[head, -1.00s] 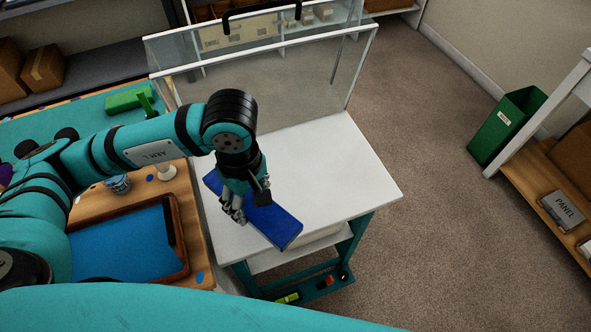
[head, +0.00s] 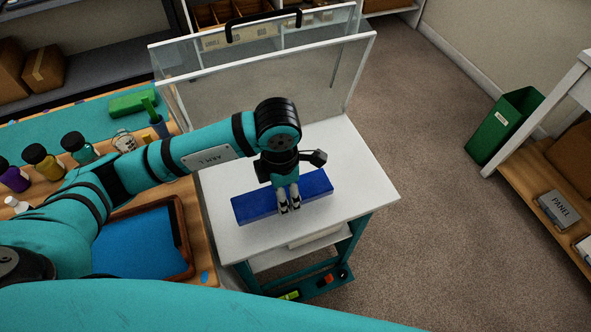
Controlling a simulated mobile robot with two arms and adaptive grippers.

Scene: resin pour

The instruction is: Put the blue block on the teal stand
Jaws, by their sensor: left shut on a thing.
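The blue block (head: 257,206) is a long dark blue bar over the white top of the teal stand (head: 350,184). The stand has teal legs and a lower shelf. My left gripper (head: 289,205) is shut on the block near its middle, its fingers pointing down. The block looks level; I cannot tell whether it touches the top or hangs just above it. The gripper hides a small part of the block. My right gripper is not in view.
A clear-walled box (head: 265,85) with a black handle stands at the back of the stand. A wooden bench at left holds bottles (head: 42,160) and a brown-rimmed tray (head: 187,250) with a blue inside. A green bin (head: 503,125) stands at right. Floor right of the stand is clear.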

